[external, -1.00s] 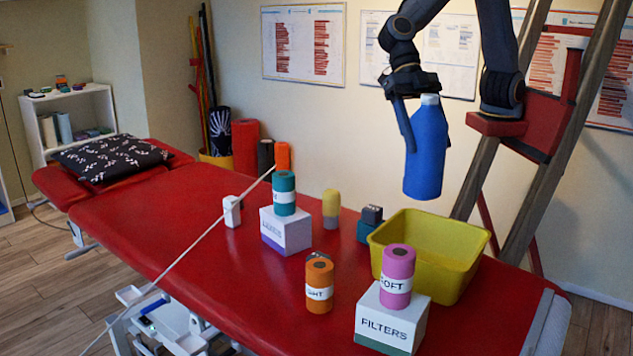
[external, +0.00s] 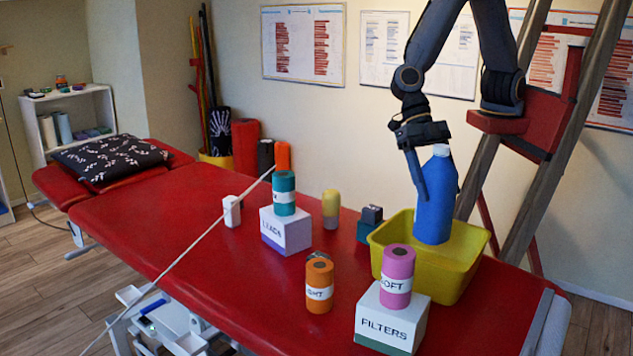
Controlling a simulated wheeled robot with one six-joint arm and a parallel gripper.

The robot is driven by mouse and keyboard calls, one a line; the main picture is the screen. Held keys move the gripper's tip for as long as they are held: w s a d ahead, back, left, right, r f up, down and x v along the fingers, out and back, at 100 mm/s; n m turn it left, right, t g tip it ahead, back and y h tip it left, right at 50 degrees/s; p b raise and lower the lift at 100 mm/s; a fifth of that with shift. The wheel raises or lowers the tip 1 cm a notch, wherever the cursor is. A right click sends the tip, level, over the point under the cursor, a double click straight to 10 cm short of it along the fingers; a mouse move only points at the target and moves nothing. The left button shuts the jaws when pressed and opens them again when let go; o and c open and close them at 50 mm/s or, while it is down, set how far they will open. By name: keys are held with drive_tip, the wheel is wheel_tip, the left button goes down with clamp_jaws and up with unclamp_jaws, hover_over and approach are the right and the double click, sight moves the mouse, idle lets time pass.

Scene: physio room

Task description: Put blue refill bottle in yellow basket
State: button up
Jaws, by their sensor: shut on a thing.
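The blue refill bottle (external: 436,198) is upright with a pale cap at its top. My gripper (external: 428,165) is shut on its upper part, with one dark finger showing along the bottle's left side. The other finger is hidden. The yellow basket (external: 450,283) stands at the right end of the red treatment table. The bottle's lower end is inside the basket's opening, below the level of the back rim. I cannot tell whether it touches the basket floor, which the front wall hides.
In front of the basket, a pink roll (external: 397,275) stands on a white FILTERS box (external: 391,318). An orange roll (external: 319,285) is to the left. A teal roll (external: 284,193) tops another box (external: 285,230). A small dark block (external: 371,214) is beside the basket. The table's left part (external: 150,215) is clear.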

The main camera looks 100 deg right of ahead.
sight(432, 224)
drive_tip(key=shift+f+p, duration=1.3)
drive_tip(key=shift+f, duration=3.75)
drive_tip(key=o, duration=1.9)
drive_tip(key=shift+c, duration=0.2)
drive_tip(key=shift+w+d+r, duration=0.1)
drive_tip(key=shift+d+r, duration=0.05)
drive_tip(key=shift+r, duration=0.2)
drive_tip(key=b+v, duration=0.4)
drive_tip(key=v, duration=0.7)
drive_tip(key=s+d+m+t+h, duration=0.1)
drive_tip(key=s+d+m+h, duration=0.1)
drive_tip(key=d+m, duration=0.5)
drive_tip(key=s+d+f+m+t+h, duration=0.1)
drive_tip(key=s+d+m, duration=0.3)
drive_tip(key=d, duration=1.3)
drive_tip(key=s+d+m+t+h, duration=0.1)
drive_tip(key=s+d+m+h, duration=0.2)
drive_tip(key=d+m, duration=0.7)
drive_tip(key=shift+d+f+m, duration=0.35)
drive_tip(key=shift+d+m, duration=0.05)
drive_tip(key=shift+d, duration=0.55)
drive_tip(key=shift+s, duration=0.1)
